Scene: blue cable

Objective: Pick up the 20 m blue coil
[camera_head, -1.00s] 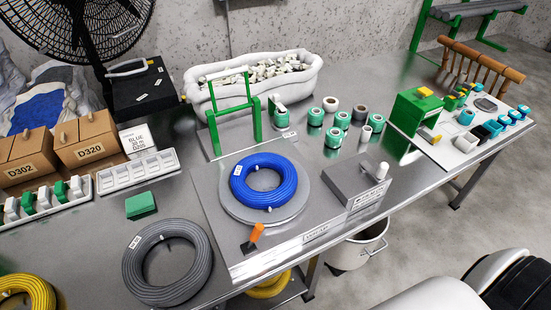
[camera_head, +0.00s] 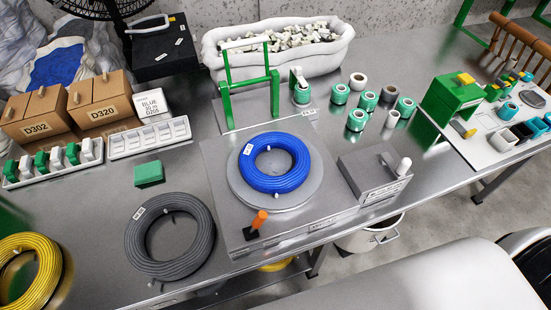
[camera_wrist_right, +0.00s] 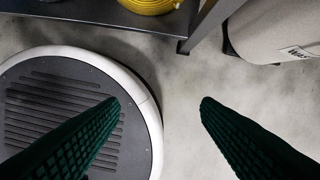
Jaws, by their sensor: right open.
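The blue coil (camera_head: 274,183) lies flat on a round grey turntable (camera_head: 240,190) in the middle of the bench in the head view. A small white label shows on its upper left side. My right gripper (camera_wrist_right: 160,102) shows in the right wrist view with its two green fingers wide apart and nothing between them. It is over the floor, low beside the bench, away from the coil. My left gripper is in neither current view.
A grey coil (camera_head: 130,240) and a yellow coil (camera_head: 50,265) lie left of the turntable. A green frame (camera_head: 226,95) stands behind it, an orange-handled lever (camera_head: 259,220) in front, and a grey box (camera_head: 370,175) on the right. A bin (camera_head: 365,240) stands below the bench.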

